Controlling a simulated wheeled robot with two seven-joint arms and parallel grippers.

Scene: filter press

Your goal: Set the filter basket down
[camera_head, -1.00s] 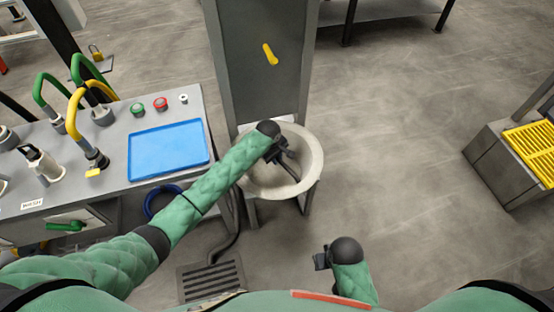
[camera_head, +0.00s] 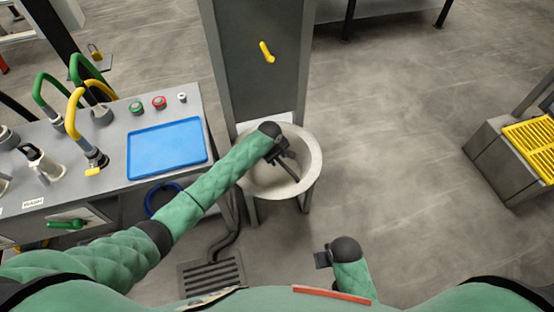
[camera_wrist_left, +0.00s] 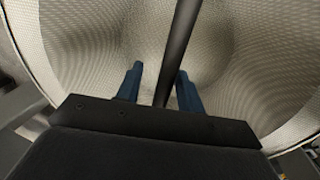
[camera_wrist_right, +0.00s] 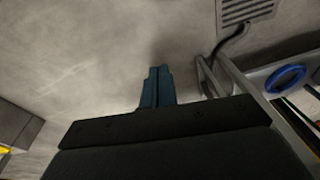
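The filter basket (camera_head: 312,172) is a round, pale bowl at the foot of the grey column in the head view. Its mesh inside (camera_wrist_left: 235,70) fills the left wrist view. A dark bar (camera_wrist_left: 178,40) runs across the basket. My left gripper (camera_head: 288,157) is over the basket, with its blue fingers (camera_wrist_left: 160,85) apart on either side of the bar. Gaps show between bar and fingers. Grey legs show below the basket; its underside is hidden. My right gripper (camera_head: 322,259) is empty, low in the head view, its fingers (camera_wrist_right: 157,87) together.
A grey bench (camera_head: 115,172) with a blue tray (camera_head: 167,148), hoses and buttons stands at left. The grey column (camera_head: 262,85) with a yellow handle (camera_head: 266,52) rises behind the basket. A floor drain (camera_head: 212,275) lies in front. Floor to the right is clear up to a yellow-grated box (camera_head: 532,145).

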